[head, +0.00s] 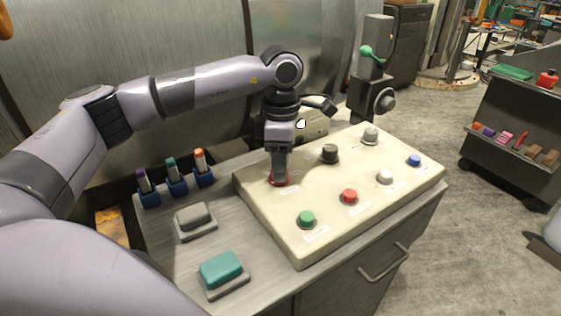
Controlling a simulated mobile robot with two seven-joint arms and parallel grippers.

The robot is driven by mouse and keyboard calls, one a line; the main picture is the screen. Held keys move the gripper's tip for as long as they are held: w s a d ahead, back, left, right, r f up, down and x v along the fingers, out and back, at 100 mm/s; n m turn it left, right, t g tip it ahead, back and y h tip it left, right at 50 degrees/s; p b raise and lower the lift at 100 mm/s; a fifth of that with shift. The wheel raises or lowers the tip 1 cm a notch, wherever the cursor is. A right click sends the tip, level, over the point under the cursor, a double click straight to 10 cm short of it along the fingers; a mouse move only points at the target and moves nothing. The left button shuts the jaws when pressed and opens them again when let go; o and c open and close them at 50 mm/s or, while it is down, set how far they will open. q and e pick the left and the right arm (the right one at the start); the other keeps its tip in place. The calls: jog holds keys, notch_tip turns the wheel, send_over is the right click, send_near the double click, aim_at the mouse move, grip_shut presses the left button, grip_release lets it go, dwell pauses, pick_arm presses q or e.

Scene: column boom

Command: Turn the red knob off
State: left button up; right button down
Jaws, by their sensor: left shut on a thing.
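The red knob (280,182) is at the left back of the cream control panel (316,201) on the metal cabinet. My left gripper (279,179) points straight down onto it and is shut on it. The gripper hides most of the knob, so only a red edge shows and its pointer direction cannot be told. A label in front of the knob is too small to read. My right gripper is not in view.
The panel also bears a black knob (329,153), a grey knob (370,136), and green (306,219), red (349,196), white (385,176) and blue (414,160) buttons. Markers in blue holders (177,188) and a teal block (221,268) sit to the left.

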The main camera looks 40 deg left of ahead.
pick_arm(q)
jog(key=n, duration=0.3)
jog(key=shift+n, duration=0.4)
jog(key=n, duration=0.3)
jog(key=shift+a+n, duration=0.1)
jog(key=shift+n, duration=0.2)
jog(key=n+p, duration=0.1)
jog(key=n, duration=0.5)
jog(key=shift+r+n+t, duration=0.1)
jog(key=shift+n+t, duration=0.2)
jog(key=o, duration=1)
jog(key=shift+o, duration=0.2)
